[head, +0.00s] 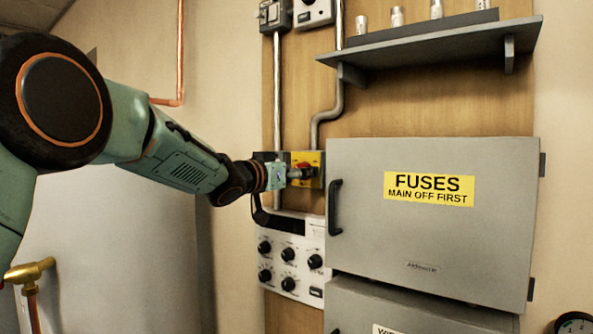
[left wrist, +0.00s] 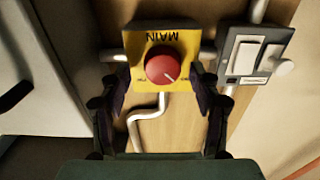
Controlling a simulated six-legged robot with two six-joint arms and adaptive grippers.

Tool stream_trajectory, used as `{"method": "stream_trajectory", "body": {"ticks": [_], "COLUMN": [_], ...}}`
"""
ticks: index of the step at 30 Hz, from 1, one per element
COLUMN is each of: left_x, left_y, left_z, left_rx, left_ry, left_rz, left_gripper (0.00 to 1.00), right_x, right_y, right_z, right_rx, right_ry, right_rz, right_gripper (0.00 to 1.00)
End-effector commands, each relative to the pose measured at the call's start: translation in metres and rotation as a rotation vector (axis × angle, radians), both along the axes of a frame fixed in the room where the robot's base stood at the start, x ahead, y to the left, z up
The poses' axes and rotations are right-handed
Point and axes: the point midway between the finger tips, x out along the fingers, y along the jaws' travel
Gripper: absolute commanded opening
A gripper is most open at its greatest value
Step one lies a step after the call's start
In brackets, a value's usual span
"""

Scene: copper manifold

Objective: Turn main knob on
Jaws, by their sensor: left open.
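The main knob (head: 305,168) is a red round knob on a yellow plate (head: 316,158), left of the fuse cabinet in the head view. In the left wrist view the red knob (left wrist: 162,66) shows upside down on its yellow plate (left wrist: 135,42), marked MAIN. A pale line on the knob points to the lower right there; the small side labels are unreadable. My left gripper (head: 291,174) is right at the knob. In the wrist view its two fingers (left wrist: 158,85) are spread, one on each side of the knob, with visible gaps. My right gripper is not in view.
A grey fuse cabinet (head: 430,240) with a black handle (head: 334,207) stands just right of the knob. A white panel with several black dials (head: 288,255) is below. A grey shelf (head: 430,48) is above. A light switch box (left wrist: 256,55) sits beside the plate.

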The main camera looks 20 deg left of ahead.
Motion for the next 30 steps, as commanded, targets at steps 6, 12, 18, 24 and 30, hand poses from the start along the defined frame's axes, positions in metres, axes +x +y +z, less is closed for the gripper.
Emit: {"method": "stream_trajectory", "body": {"ticks": [6,12,18,24,30], "left_x": [-0.0002,-0.0004,-0.0005,-0.0005,-0.0005], "left_y": [-0.0002,-0.0002,-0.0001,-0.0003,0.0001], "left_z": [-0.0009,-0.0007,-0.0002,0.0004,0.0009], "left_rx": [0.000,0.000,0.000,0.001,0.012], "left_ry": [0.001,0.001,0.000,-0.001,-0.007], "left_rz": [0.000,0.000,0.000,0.000,0.000], "left_gripper": [0.59,0.42,0.25,0.08,0.08], "right_x": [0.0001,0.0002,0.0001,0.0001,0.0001], "right_y": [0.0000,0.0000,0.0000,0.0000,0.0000], "right_z": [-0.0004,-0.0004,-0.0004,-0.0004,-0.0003], "right_rx": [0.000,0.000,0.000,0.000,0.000], "right_ry": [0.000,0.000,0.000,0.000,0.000], "right_rz": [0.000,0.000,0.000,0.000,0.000], "right_gripper": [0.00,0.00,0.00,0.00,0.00]}}
